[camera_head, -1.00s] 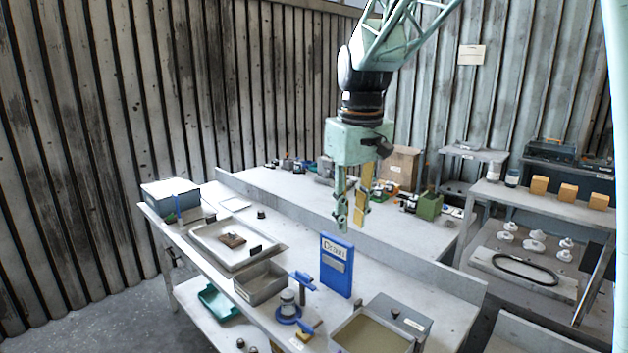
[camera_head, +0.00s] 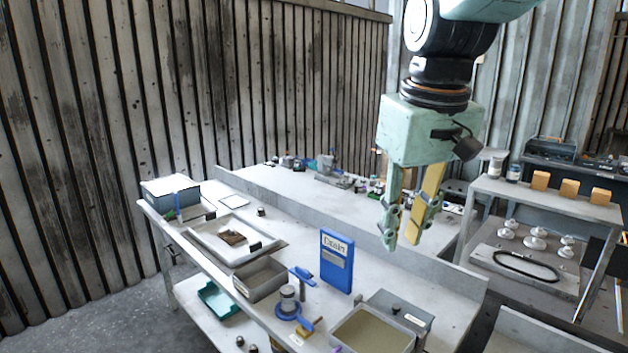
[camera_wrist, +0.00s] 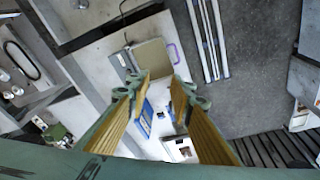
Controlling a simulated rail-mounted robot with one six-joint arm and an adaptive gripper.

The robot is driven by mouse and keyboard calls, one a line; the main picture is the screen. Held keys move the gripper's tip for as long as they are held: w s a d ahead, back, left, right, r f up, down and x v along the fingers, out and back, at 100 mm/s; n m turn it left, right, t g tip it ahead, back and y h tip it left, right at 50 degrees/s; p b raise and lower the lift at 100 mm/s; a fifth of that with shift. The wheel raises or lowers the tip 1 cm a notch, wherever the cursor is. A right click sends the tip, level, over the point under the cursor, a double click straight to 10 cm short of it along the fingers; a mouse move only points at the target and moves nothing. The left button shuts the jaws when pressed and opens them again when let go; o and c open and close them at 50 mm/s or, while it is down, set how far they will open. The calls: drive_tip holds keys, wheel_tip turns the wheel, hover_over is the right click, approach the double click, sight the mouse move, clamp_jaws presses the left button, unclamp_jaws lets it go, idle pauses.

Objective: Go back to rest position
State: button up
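My gripper (camera_head: 402,240) hangs pointing down above the right part of the workbench (camera_head: 340,310), to the right of the blue sign board (camera_head: 337,261). Its two fingers with yellow pads are apart, with nothing between them. In the wrist view my gripper (camera_wrist: 160,84) also shows an empty gap between its fingers. The bench, the blue board and the tray lie below it there.
On the bench are a white tray (camera_head: 207,247), a grey bin (camera_head: 260,291), a blue-handled tool (camera_head: 302,275) and a square tray (camera_head: 372,345) at the front. A shelf with orange blocks (camera_head: 569,189) stands at right. The air around my gripper looks clear.

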drive_tip(key=s+d+f+m, duration=0.1)
drive_tip(key=s+f, duration=0.1)
drive_tip(key=s, duration=0.6)
drive_tip(key=s+d+f+m+t+b, duration=0.1)
drive_tip(key=s+d+f, duration=0.1)
drive_tip(key=s, duration=0.7)
drive_tip(key=s+d+f+m+b, duration=0.1)
drive_tip(key=s+d+f, duration=0.1)
drive_tip(key=s, duration=0.6)
drive_tip(key=shift+s+d+f+t, duration=0.15)
drive_tip(key=shift+s+d+t, duration=0.1)
drive_tip(key=shift+t, duration=0.05)
